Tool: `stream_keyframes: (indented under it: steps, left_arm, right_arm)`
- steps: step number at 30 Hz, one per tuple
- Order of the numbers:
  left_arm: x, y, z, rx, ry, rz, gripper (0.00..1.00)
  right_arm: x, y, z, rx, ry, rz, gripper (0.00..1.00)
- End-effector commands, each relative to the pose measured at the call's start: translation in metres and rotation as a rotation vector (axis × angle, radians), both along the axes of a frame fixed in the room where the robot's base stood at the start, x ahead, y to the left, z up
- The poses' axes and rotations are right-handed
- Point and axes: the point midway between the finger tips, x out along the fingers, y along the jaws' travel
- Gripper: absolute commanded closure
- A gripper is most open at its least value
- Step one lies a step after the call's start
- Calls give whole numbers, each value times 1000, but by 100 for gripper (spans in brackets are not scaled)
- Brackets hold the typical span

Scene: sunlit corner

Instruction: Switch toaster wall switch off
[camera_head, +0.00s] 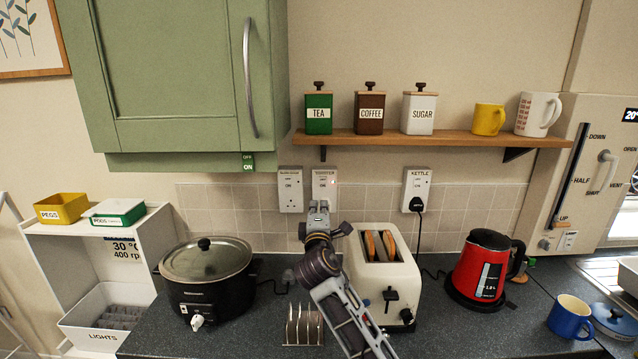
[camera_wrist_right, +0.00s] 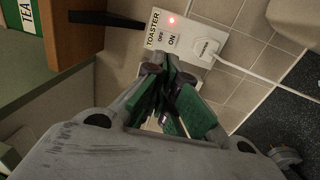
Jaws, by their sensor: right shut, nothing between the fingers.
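The toaster wall switch (camera_head: 324,182) is on a white socket plate on the tiled wall behind the toaster. In the right wrist view the plate (camera_wrist_right: 158,42) reads TOASTER, OFF and ON, and a red light on it is lit. A white plug sits in its socket. My right gripper (camera_head: 319,206) is shut and empty, its tips at the lower part of the plate. In the wrist view its fingertips (camera_wrist_right: 167,62) overlap the plate near the ON mark; I cannot tell whether they touch. The rocker is partly hidden. The cream toaster (camera_head: 383,268) holds bread slices.
Another socket plate (camera_head: 290,189) is close on the left, and the kettle plate (camera_head: 416,189) is to the right. The shelf (camera_head: 440,139) and green cabinet (camera_head: 180,80) overhang. A slow cooker (camera_head: 208,275), toast rack (camera_head: 303,327) and red kettle (camera_head: 484,268) stand on the counter.

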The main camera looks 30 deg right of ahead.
Motion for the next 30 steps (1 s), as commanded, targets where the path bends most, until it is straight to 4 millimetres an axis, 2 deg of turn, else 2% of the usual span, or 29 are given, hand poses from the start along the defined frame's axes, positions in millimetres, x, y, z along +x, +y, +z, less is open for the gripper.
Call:
stream_keyframes:
  steps: [9, 17, 30]
  left_arm:
    - [-11, 3, -1, 4, 14, -1, 60]
    - [-12, 5, 0, 5, 15, -1, 60]
    - [-5, 4, 10, 5, 6, -1, 60]
  right_arm:
    - [0, 0, 1, -4, -1, 0, 100]
    - [4, -2, 2, -4, -1, 0, 100]
    - [35, -21, 7, -3, -2, 0, 100]
